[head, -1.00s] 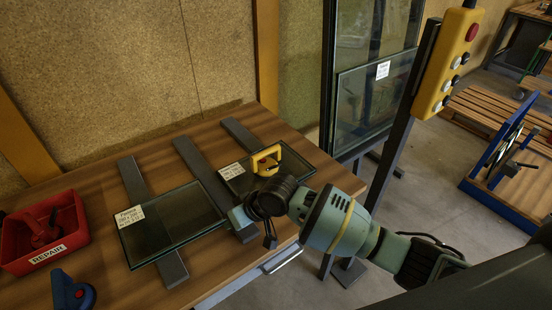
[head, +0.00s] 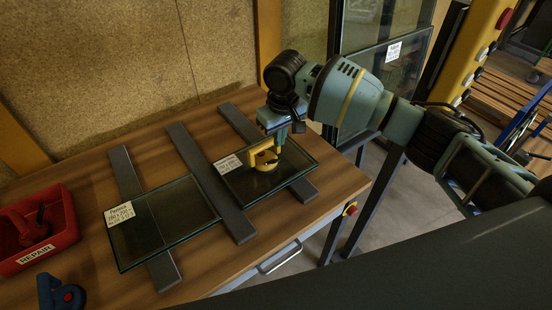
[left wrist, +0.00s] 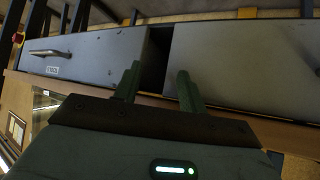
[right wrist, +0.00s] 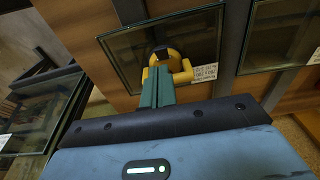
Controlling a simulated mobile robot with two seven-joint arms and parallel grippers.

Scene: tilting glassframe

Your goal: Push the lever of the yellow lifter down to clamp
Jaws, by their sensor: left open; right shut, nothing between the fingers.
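The yellow lifter (head: 258,157) stands on the right-hand glass pane (head: 292,166), which lies on dark bars on the wooden table. In the right wrist view the lifter (right wrist: 181,67) shows a yellow handle and a dark part at its top. My right gripper (head: 281,142) is shut and empty, pointing down at the lifter from above. Its fingertips (right wrist: 157,72) overlap the lifter in that view; I cannot tell whether they touch it. The lever itself is not clearly told apart. My left gripper (left wrist: 157,80) is open and empty, facing the grey drawer fronts.
A second glass pane (head: 180,215) lies to the left on the bars. A red bin (head: 62,222) marked REPAIR and a blue tool (head: 55,292) are at the table's left.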

